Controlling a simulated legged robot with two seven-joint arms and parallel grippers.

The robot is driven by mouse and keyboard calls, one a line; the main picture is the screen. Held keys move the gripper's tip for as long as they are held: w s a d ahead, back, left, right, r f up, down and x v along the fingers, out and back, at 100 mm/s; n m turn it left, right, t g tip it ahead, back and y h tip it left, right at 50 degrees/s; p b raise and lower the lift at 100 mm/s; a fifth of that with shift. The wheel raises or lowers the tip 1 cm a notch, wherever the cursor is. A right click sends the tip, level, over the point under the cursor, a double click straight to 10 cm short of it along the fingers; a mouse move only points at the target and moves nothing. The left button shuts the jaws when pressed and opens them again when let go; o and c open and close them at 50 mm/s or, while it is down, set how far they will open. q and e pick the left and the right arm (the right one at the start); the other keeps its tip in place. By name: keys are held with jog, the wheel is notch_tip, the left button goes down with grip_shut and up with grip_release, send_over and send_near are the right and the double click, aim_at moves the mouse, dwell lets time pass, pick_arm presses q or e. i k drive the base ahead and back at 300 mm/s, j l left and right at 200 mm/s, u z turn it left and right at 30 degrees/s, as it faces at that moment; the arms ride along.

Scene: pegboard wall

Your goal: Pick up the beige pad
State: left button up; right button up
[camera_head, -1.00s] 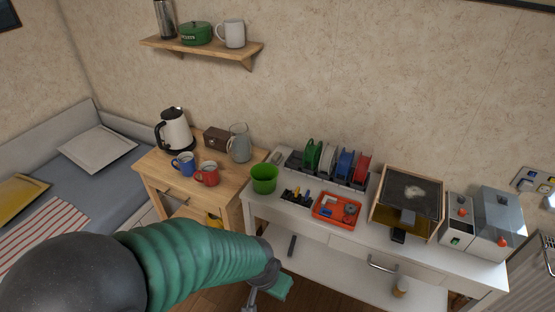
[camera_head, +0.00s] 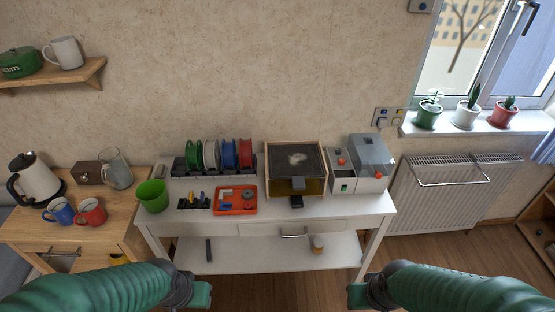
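A small beige-grey piece (camera_head: 158,172) lies at the back left corner of the white table (camera_head: 340,208), behind the green cup; it may be the beige pad, but it is too small to be sure. My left gripper (camera_head: 201,295) is low in front of the table, left of centre, far from that piece. My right gripper (camera_head: 357,296) is low in front of the table, right of centre. Nothing shows held in either one. The finger gaps cannot be made out.
The table carries a green cup (camera_head: 152,196), spool rack (camera_head: 180,178), orange tray (camera_head: 235,212), framed dark-bed device (camera_head: 296,160) and grey-white machine (camera_head: 358,178). A wooden cabinet (camera_head: 105,222) adjoins left.

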aim_at(161, 172)
jog(key=i+j+z, duration=0.15)
jog(key=i+j, duration=0.3)
jog(key=i+j+z, duration=0.15)
jog(key=i+j, duration=0.25)
jog(key=j, duration=0.15)
jog(key=i+j+z, duration=0.15)
jog(key=i+j, duration=0.2)
jog(key=j, duration=0.2)
